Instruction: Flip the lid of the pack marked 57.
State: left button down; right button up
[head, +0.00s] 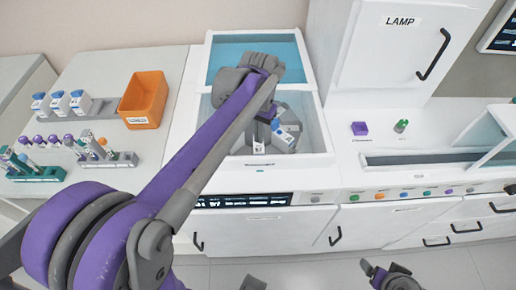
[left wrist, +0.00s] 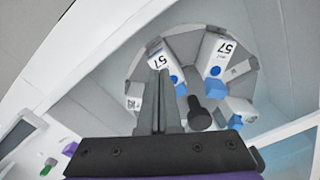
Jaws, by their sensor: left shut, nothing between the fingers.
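Two white packs with blue parts show the number 57 in the left wrist view: one (left wrist: 164,52) just beyond my fingertips, the other (left wrist: 222,52) to its right. They sit in a round grey carousel (left wrist: 185,42) inside a white-walled bay. My left gripper (left wrist: 160,80) is shut and empty, its fingers over the near part of the first pack; I cannot tell whether they touch it. In the head view the left gripper (head: 262,138) reaches down into the bay, and my arm hides part of it. My right gripper (head: 386,274) is at the bottom edge, its jaws unclear.
Another white and blue pack (left wrist: 236,110) and a dark knob (left wrist: 199,113) are in the carousel. The bay's white walls (head: 319,128) surround the gripper, and its teal-tinted cover (head: 228,62) is at the back. An orange bin (head: 145,96) and tube racks stand left.

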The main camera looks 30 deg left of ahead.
pick_arm(q)
jog(key=shift+f, duration=0.15)
pick_arm(e)
jog(key=shift+f, duration=0.1)
pick_arm(q)
jog(key=shift+f+b, duration=0.8)
jog(key=shift+f, duration=0.4)
pick_arm(e)
jog(key=shift+s+f, duration=0.2)
jog(key=shift+f, duration=0.6)
pick_arm(q)
jog(key=shift+w+a, duration=0.1)
jog(key=shift+w, duration=0.05)
jog(key=shift+w+a, duration=0.3)
jog(key=shift+w, duration=0.2)
jog(key=shift+w+a, duration=0.25)
jog(key=shift+w, duration=0.2)
pick_arm(e)
jog(key=shift+r, duration=0.15)
pick_arm(q)
jog(key=shift+w+a+r, duration=0.1)
jog(key=shift+w, duration=0.05)
pick_arm(e)
jog(key=shift+r, duration=0.1)
